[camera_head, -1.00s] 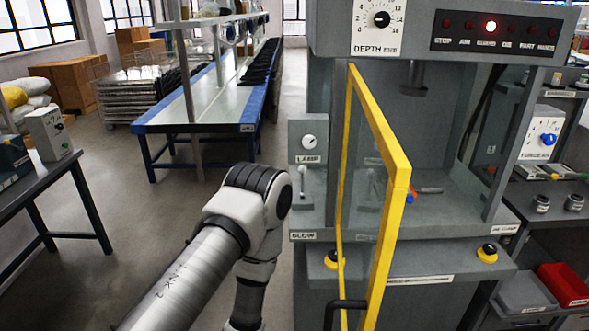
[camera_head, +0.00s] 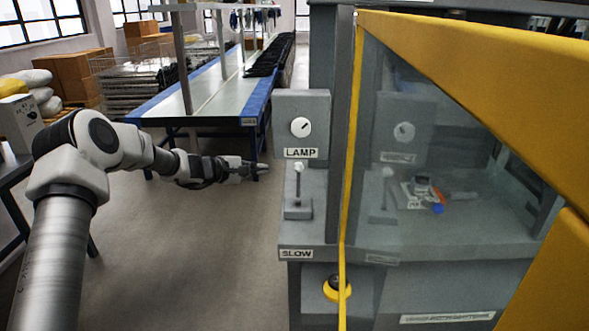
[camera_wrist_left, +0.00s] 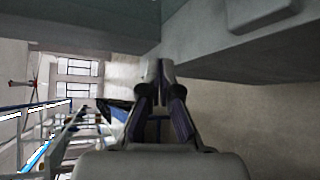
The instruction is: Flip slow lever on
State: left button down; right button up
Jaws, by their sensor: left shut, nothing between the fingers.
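The slow lever (camera_head: 298,182) is a short stick with a pale round knob on a grey base. It stands nearly upright on the machine's left ledge, above the SLOW label (camera_head: 296,254) and below the LAMP dial (camera_head: 301,127). My left gripper (camera_head: 262,170) is shut and empty. In the head view it is just left of the lever, with a small gap between fingertips and knob. In the left wrist view its closed fingers (camera_wrist_left: 158,72) point toward a grey machine surface; the lever's stick is not seen there. My right gripper is not in view.
The open yellow-framed clear door (camera_head: 352,150) stands right of the lever and fills the right side. A yellow-ringed button (camera_head: 337,289) is below. A long blue-edged conveyor table (camera_head: 205,98) stands behind. The floor left of the machine is clear.

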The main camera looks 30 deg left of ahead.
aim_at(298, 182)
pick_arm(q)
jog(key=x, duration=0.3)
jog(key=p+x, duration=0.1)
jog(key=x, duration=0.2)
jog(key=p+x, duration=0.1)
jog(key=x, duration=0.2)
jog(key=shift+d+r, duration=0.15)
jog(key=shift+r, duration=0.1)
jog(key=s+d, duration=0.1)
jog(key=s+d+r+p, duration=0.1)
jog(key=d, duration=0.1)
jog(key=shift+s+r+p, duration=0.1)
jog(key=shift+r+p, duration=0.2)
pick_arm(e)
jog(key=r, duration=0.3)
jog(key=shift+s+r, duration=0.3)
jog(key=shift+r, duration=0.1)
pick_arm(q)
jog(key=shift+a, duration=0.1)
